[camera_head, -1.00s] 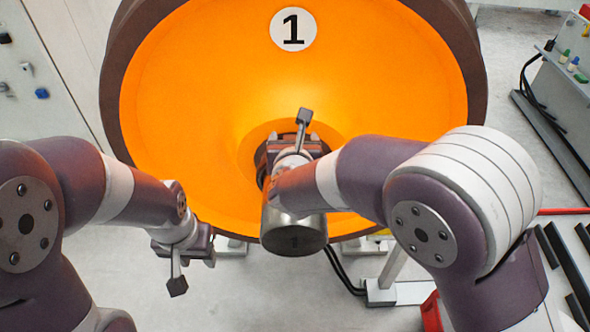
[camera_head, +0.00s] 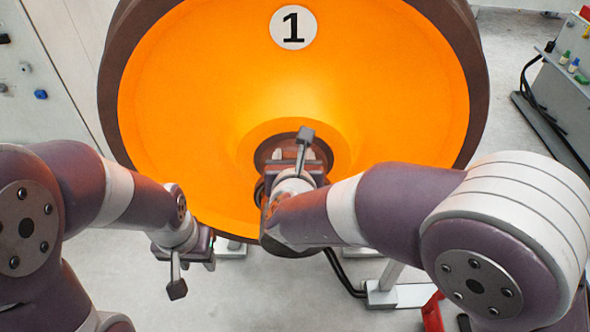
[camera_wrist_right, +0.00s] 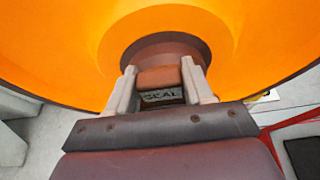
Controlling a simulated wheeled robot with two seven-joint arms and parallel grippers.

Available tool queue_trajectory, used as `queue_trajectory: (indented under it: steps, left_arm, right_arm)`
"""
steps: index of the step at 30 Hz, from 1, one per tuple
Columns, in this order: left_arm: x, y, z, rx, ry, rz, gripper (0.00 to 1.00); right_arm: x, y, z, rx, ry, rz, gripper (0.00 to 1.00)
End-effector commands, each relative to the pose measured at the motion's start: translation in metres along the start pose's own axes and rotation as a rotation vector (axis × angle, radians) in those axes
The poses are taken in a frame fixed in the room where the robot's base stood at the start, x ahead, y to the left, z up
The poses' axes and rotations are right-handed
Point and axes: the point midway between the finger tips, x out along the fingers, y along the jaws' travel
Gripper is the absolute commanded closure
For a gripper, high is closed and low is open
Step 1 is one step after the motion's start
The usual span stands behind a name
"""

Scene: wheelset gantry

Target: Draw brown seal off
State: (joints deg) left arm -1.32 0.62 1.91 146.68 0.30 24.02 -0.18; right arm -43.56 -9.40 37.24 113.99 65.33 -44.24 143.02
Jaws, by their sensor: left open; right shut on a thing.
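The brown seal (camera_wrist_right: 159,78) is between the two fingers of my right gripper (camera_wrist_right: 161,84) in the right wrist view. A dark face with the word SEAL shows below its brown top. My right gripper (camera_head: 295,157) is shut on it in front of the hub of the orange wheel (camera_head: 220,90). The brown hub centre (camera_head: 283,148) shows behind the gripper; whether the seal still touches it I cannot tell. In the head view the seal is mostly hidden by my wrist. My left gripper (camera_head: 203,262) is open and empty, low in front of the wheel's lower left.
The wheel has a dark brown rim (camera_head: 120,55) and a white disc marked 1 (camera_head: 293,27). A grey cabinet (camera_head: 548,95) stands at the right with cables. A white panel (camera_head: 45,70) is at the left. Grey stand feet (camera_head: 398,294) and black cables are below.

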Motion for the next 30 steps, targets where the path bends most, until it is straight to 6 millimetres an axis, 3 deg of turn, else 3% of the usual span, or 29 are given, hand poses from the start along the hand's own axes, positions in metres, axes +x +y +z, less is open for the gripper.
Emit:
queue_trajectory:
  steps: [9, 30]
  left_arm:
    - [0.0, 0.0, 0.0, 0.0, 0.0, 0.0, 0.57]
    - [0.005, 0.0, 0.001, 0.0, 0.0, 0.0, 0.57]
  right_arm:
    - [-0.003, 0.0, 0.0, 0.001, -0.002, 0.001, 0.83]
    - [-0.047, 0.0, -0.018, 0.001, -0.002, 0.0, 0.83]
